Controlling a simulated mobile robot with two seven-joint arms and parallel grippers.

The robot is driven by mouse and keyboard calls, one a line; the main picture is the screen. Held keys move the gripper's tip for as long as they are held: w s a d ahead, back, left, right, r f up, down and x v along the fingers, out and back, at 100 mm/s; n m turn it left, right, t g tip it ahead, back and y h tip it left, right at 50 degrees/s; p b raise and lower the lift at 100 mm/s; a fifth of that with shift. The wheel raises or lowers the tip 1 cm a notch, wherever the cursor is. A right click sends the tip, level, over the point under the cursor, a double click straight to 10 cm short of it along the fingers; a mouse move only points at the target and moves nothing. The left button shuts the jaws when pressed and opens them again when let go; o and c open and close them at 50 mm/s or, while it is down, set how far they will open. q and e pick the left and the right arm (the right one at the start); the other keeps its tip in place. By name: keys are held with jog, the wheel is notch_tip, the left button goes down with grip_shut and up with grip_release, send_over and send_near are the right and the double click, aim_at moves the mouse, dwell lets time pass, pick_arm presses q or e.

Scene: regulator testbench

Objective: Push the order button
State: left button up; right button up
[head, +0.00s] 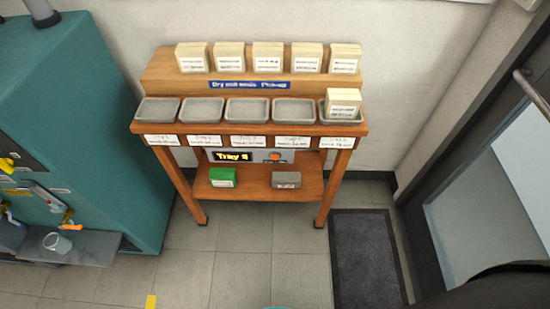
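A small panel (252,157) sits under the tray row of a wooden stand, between its legs. Its dark display (231,156) shows yellow text that looks like "Tray 5" or "Tray 8". To the right of the display is a small orange round button (275,155), probably the order button; its label is too small to read. The hanging tray labels sit just above it and do not seem to hide it. Neither of my grippers is in view, and nothing touches the button.
The wooden stand (326,175) holds several grey trays (203,109); a cream box (343,102) stands in the rightmost. Several boxes line the upper shelf. Green (222,177) and grey (286,180) boxes are below. A teal machine (105,120) stands left. A dark mat (366,260) lies right.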

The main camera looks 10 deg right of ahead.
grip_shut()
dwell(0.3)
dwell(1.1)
